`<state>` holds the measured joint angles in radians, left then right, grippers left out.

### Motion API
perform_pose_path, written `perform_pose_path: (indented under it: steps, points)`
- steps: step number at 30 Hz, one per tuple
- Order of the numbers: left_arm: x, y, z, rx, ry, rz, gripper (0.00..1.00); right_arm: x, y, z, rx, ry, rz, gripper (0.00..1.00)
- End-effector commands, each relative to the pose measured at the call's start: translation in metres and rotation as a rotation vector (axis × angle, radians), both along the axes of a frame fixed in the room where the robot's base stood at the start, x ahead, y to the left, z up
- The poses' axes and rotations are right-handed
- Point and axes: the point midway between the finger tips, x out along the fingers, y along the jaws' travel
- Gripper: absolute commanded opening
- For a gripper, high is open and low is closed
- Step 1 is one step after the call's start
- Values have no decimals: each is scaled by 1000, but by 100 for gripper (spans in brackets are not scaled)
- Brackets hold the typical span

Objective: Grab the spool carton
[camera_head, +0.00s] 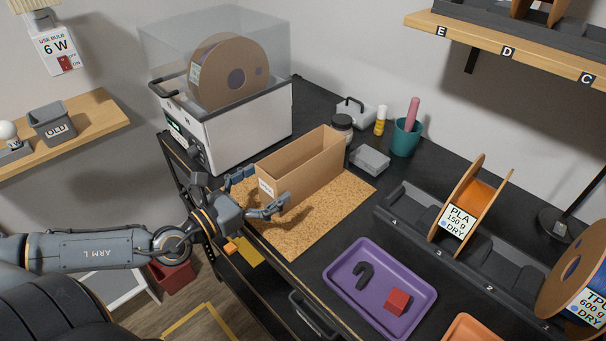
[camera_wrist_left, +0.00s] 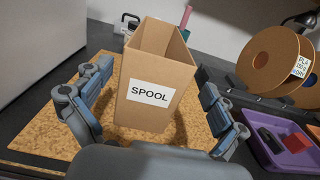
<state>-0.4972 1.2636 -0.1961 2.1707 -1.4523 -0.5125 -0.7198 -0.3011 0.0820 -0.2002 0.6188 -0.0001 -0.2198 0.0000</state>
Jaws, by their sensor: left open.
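The spool carton (camera_head: 301,168) is a tall, narrow, open-topped brown box standing upright on a cork mat (camera_head: 309,228). In the left wrist view the carton (camera_wrist_left: 159,73) shows its white SPOOL label facing me. My left gripper (camera_head: 262,190) is open at the carton's near end. In the left wrist view its two fingers (camera_wrist_left: 160,100) stand to either side of the carton, with a visible gap on the left. I cannot tell whether the right finger touches it. My right gripper is not in view.
A white dryer (camera_head: 237,121) with a spool inside stands behind left. A purple tray (camera_head: 425,287) with a black hook and red block lies to the right. A grey spool rack (camera_head: 404,204) holds cardboard spools. A teal cup (camera_head: 405,139) and small containers stand behind.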

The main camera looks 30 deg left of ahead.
Motion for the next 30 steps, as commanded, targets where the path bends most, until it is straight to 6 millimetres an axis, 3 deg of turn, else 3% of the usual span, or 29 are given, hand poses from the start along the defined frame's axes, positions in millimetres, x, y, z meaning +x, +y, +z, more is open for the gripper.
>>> perform_pose_path:
  steps: [13, 24, 30]
  points:
    - [22, -7, 4, -4, -4, -4, 96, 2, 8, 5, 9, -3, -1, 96]
    - [61, -15, 6, -5, -2, -4, 96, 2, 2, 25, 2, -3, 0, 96]
    - [65, -17, 3, -2, 0, -6, 96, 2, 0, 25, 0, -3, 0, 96]
